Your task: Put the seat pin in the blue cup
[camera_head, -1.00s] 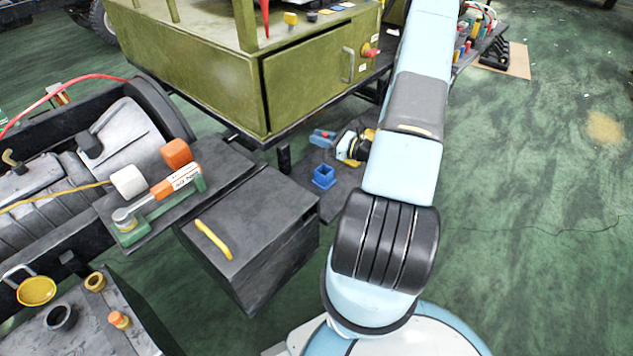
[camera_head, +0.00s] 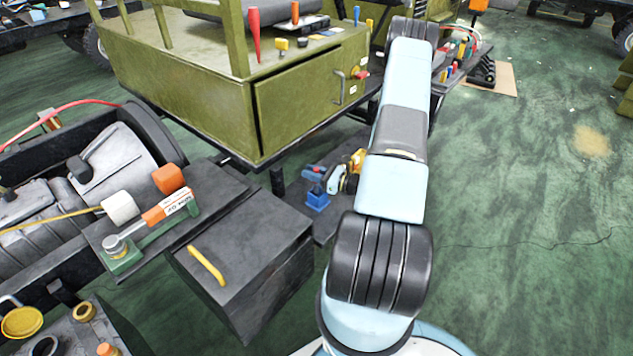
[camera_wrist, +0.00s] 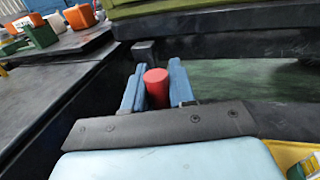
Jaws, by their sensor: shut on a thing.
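The seat pin (camera_wrist: 156,87) is a short red cylinder, held between the two blue fingers of my gripper (camera_wrist: 158,92) in the wrist view. In the head view my gripper (camera_head: 315,178) is small and partly hidden by my arm. Its fingers point left, with a bit of red between them. The blue cup (camera_head: 317,203) is a small square open container on the dark low surface below the green cabinet. My gripper appears at or just above the cup's rim; the exact gap is unclear. The cup is not seen in the wrist view.
A dark box (camera_head: 245,262) with a yellow handle stands left of the cup. The green cabinet (camera_head: 215,105) overhangs behind it.

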